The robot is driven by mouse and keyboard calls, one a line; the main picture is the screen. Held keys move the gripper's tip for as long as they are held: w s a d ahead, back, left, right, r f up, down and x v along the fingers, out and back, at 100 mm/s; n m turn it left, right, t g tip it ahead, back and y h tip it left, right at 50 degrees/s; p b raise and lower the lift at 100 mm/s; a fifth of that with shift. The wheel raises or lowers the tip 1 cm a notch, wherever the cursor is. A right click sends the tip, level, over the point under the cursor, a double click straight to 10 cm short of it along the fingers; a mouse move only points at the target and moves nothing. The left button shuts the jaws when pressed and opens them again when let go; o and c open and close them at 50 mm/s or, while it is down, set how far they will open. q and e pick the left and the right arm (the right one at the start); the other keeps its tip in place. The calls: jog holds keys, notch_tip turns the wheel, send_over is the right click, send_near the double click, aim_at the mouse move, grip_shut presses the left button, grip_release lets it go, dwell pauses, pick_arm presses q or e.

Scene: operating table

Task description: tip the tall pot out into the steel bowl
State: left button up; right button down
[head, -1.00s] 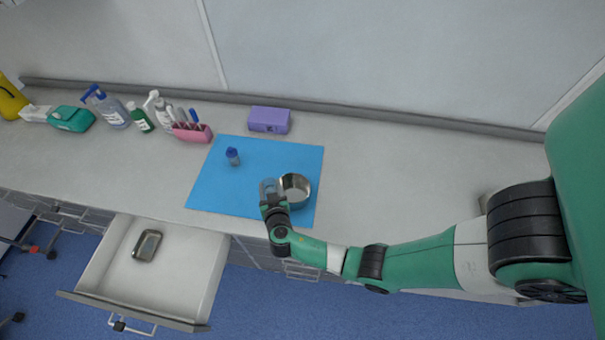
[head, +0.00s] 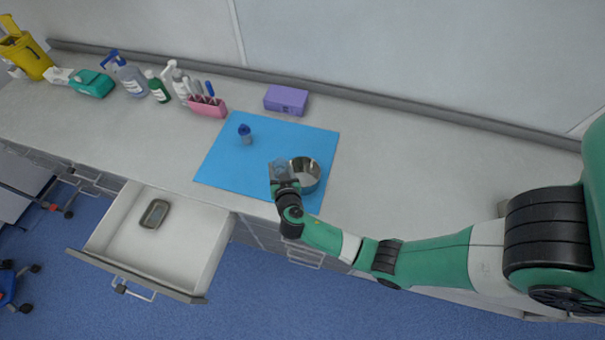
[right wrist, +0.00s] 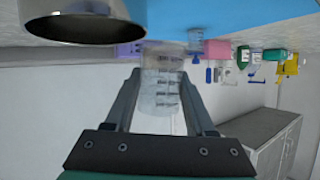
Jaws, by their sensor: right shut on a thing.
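The tall pot (head: 281,167) is clear, with dark graduation marks that show in the right wrist view (right wrist: 161,80). My right gripper (head: 283,180) is shut on it, with one finger on each side. The steel bowl (head: 312,184) stands on the blue mat, immediately right of the pot in the head view. Its shiny wall also shows at the top left of the right wrist view (right wrist: 70,30). The pot is close beside the bowl's rim. I cannot tell its exact tilt or whether it touches the bowl. Its contents are not clear. My left gripper is out of view.
The blue mat (head: 220,165) also bears a small blue-capped bottle (head: 245,134). A purple box (head: 286,100), a pink rack (head: 207,106) and several bottles stand behind. An open drawer (head: 185,245) holds a metal dish (head: 154,214). The counter right of the mat is clear.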

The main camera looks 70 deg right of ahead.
jog(key=s+d+m+t+b, duration=0.1)
jog(key=b, duration=0.1)
jog(key=s+d+m+t+y+b, duration=0.1)
jog(key=m+b, duration=0.1)
jog(key=b, duration=0.1)
jog(key=s+d+m+t+y+b, duration=0.1)
jog(key=b, duration=0.1)
jog(key=shift+s+f+m, duration=0.1)
jog(key=shift+s+m, duration=0.2)
jog(key=shift+m, duration=0.1)
jog(key=shift+f+b, duration=0.15)
jog(key=shift+b, duration=0.25)
jog(key=shift+m, duration=0.4)
jog(key=shift+r+m+t+y+b, duration=0.4)
jog(key=shift+r+m+t+b, duration=0.15)
jog(key=shift+m+t, duration=0.3)
dwell(1.0)
jog(key=shift+s+d+f+m+t+b, duration=0.15)
jog(key=shift+f+m+t+b, duration=0.5)
jog(key=shift+b, duration=0.65)
jog(key=shift+f+m+b, duration=0.3)
jog(key=shift+m+b, duration=0.4)
jog(key=shift+b, duration=0.2)
dwell(2.0)
